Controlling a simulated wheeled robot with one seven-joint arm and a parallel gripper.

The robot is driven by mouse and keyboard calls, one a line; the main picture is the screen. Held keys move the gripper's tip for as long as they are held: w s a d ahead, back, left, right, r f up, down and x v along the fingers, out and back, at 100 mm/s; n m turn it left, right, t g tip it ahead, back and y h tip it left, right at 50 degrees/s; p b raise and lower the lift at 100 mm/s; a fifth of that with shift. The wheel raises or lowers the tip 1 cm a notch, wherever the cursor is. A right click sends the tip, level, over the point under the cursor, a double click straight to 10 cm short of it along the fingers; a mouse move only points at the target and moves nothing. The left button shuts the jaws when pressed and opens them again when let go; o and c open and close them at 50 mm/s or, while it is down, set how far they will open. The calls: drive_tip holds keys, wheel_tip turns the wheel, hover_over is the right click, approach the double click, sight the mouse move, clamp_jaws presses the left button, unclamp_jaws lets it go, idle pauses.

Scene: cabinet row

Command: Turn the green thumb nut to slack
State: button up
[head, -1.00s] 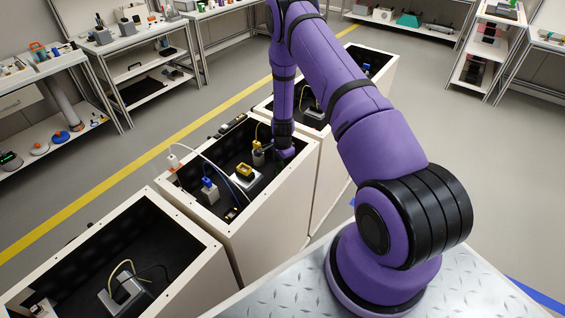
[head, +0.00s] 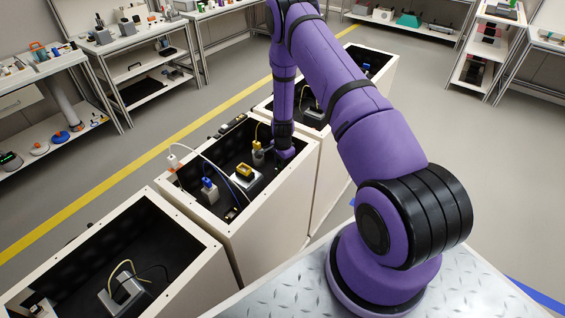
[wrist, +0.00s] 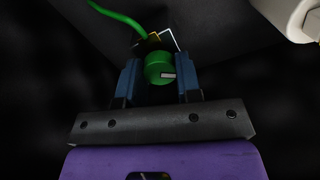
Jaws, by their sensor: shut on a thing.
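A green cable (wrist: 122,17) runs from behind the nut to the upper left. In the head view my arm reaches down into the middle cabinet (head: 178,205), and the nut and fingertips are hidden there.
The middle cabinet's floor holds a yellow-topped part (head: 244,171), a blue-topped part (head: 209,187) and loose cables. Open cabinets stand in front (head: 205,268) and behind (head: 385,80). A pale cylindrical shape (wrist: 290,18) is at the wrist view's upper right.

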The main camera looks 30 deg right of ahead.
drive_tip(key=n, duration=1.1)
drive_tip(key=shift+n, duration=0.4)
idle(0.4)
drive_tip(key=o, duration=0.9)
drive_tip(key=shift+o, duration=0.2)
wheel_tip(320, 180, up, 11)
drive_tip(key=shift+f, duration=0.1)
